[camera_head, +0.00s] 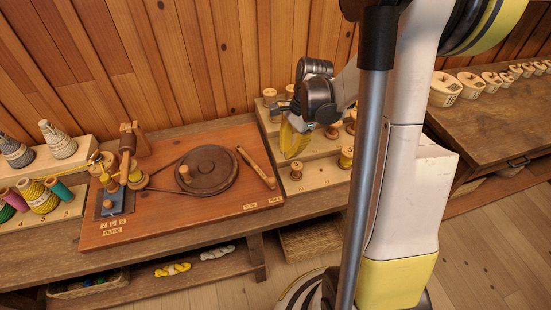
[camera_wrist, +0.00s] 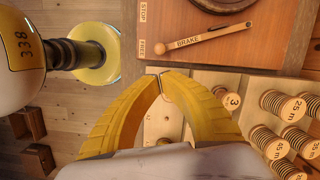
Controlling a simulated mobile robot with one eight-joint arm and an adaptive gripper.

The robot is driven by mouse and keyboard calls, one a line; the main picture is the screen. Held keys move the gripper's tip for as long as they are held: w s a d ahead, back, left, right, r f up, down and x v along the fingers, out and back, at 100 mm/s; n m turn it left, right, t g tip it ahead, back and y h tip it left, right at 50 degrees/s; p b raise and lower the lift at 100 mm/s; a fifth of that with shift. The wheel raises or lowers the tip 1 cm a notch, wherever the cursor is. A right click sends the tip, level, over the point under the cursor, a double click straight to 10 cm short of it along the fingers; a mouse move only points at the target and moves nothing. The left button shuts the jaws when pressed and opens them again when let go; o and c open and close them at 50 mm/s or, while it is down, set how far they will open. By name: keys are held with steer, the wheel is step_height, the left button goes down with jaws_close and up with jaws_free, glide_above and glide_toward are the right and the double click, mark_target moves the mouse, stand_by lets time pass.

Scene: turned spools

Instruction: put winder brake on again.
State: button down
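The winder board (camera_head: 150,215) carries a round dark wheel (camera_head: 207,168) with a knob. The wooden brake lever (camera_head: 256,168) lies beside the wheel on its right; it also shows in the wrist view (camera_wrist: 205,37), marked BRAKE. Its knobbed end is by the FREE label (camera_wrist: 144,48), away from the STOP label (camera_wrist: 143,12). My gripper (camera_head: 290,155) is over the pale spool rack, right of the lever. In the wrist view, my yellow fingertips (camera_wrist: 162,74) meet, with nothing between them, apart from the lever.
Yarn cones and coloured spools stand at left. A row of labelled pale containers (camera_head: 470,84) lines the right table. The board's front is mostly bare.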

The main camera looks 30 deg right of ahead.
steer(key=shift+s+d+f+m, duration=0.2)
steer(key=shift+d+f+m, duration=0.15)
steer(key=shift+f, duration=0.15)
steer(key=b+x, duration=0.3)
steer(key=x, duration=0.7)
steer(key=shift+a+b, duration=0.1)
steer(key=shift+b, duration=0.2)
